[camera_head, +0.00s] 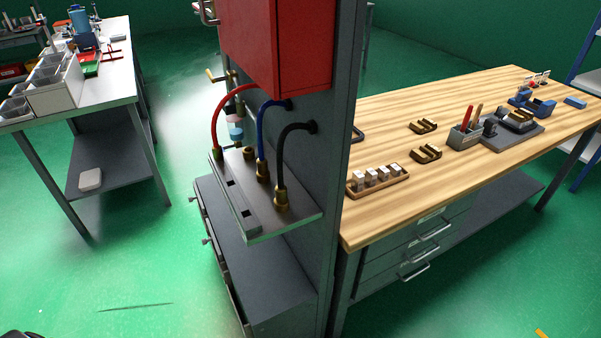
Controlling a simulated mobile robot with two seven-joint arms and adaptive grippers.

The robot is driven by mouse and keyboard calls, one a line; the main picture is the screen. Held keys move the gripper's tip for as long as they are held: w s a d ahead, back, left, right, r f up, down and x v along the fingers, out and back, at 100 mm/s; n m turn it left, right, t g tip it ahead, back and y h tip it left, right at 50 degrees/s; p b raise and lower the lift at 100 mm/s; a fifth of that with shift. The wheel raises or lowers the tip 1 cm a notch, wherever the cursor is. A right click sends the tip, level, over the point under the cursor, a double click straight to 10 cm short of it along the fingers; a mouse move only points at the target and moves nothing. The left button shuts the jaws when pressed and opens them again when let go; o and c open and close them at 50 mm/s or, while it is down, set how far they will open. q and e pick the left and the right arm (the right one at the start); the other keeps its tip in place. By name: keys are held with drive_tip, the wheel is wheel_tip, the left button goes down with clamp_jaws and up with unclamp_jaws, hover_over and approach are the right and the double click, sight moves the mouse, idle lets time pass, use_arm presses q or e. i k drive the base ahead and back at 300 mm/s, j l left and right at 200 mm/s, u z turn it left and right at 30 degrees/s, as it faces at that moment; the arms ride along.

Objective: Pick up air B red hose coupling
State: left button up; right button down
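A red hose (215,122) arcs out from under the red cabinet and comes down toward the left part of a grey metal shelf (250,222). Its lower end, with the coupling, is near the shelf's back left; the fitting there is small and hard to make out. A blue hose (262,130) ends in a brass coupling (262,171) on the shelf. A black hose (280,155) ends in a larger brass coupling (281,199) nearer the front. No "air B" marking is legible. Neither of my grippers can be made out.
A red cabinet (277,45) hangs above the hoses on a grey upright panel (335,200). A dark drawer cabinet (265,290) stands below. A wooden workbench (400,215) is right, a white table (115,85) left. Green floor (110,270) is open at front left.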

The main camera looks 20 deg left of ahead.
sight(217, 150)
drive_tip(key=j+u, duration=0.1)
drive_tip(key=u, duration=0.65)
drive_tip(key=i+j+u, duration=0.1)
drive_tip(key=u, duration=0.3)
drive_tip(key=i+j+z, duration=0.1)
drive_tip(key=j, duration=0.2)
drive_tip(key=i+j, duration=0.1)
drive_tip(key=j, duration=0.2)
drive_tip(key=i+j+z, duration=0.15)
drive_tip(key=j, duration=0.2)
